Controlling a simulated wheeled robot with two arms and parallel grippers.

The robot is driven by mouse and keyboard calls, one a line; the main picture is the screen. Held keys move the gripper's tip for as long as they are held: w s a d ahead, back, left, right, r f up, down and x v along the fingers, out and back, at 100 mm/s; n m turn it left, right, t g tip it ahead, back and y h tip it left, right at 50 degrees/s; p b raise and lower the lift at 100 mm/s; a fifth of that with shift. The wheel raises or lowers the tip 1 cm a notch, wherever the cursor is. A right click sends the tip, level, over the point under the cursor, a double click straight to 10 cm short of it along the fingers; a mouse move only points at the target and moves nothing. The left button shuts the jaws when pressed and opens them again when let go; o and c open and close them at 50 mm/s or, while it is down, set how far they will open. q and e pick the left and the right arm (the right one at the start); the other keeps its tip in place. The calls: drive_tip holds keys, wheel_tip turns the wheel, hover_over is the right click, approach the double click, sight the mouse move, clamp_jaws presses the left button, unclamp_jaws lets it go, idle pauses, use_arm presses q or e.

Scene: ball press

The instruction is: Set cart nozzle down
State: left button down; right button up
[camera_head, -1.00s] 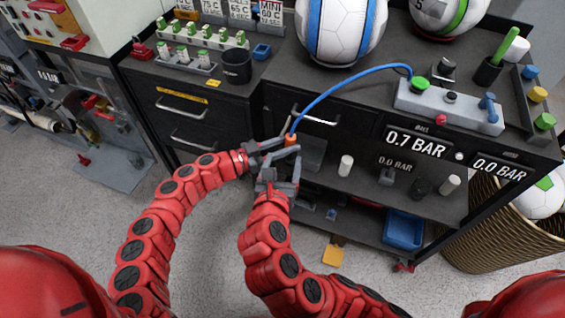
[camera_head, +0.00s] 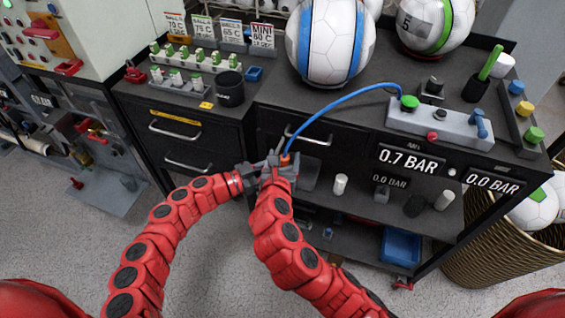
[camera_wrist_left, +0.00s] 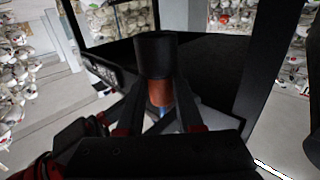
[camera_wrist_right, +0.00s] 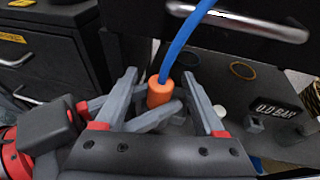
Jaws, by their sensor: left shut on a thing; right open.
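The cart nozzle is an orange piece (camera_head: 286,158) on the end of a blue hose, held in front of the cart's drawer. It also shows in the right wrist view (camera_wrist_right: 160,93) and, below a black cylindrical part, in the left wrist view (camera_wrist_left: 159,94). My left gripper (camera_head: 268,166) is shut on the nozzle. My right gripper (camera_head: 281,170) is open close by. In the right wrist view its fingers (camera_wrist_right: 165,95) stand apart on both sides of the nozzle. Whether they touch it, I cannot tell.
The blue hose (camera_head: 340,106) arches up to the grey control block (camera_head: 440,123) on the cart top. A ball (camera_head: 331,45) stands behind it. The cart's lower shelf holds a white cylinder (camera_head: 340,184) and other small pieces. A basket (camera_head: 490,250) stands at right.

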clamp_jaws()
use_arm(q)
drive_tip(key=shift+c, duration=2.4)
unclamp_jaws()
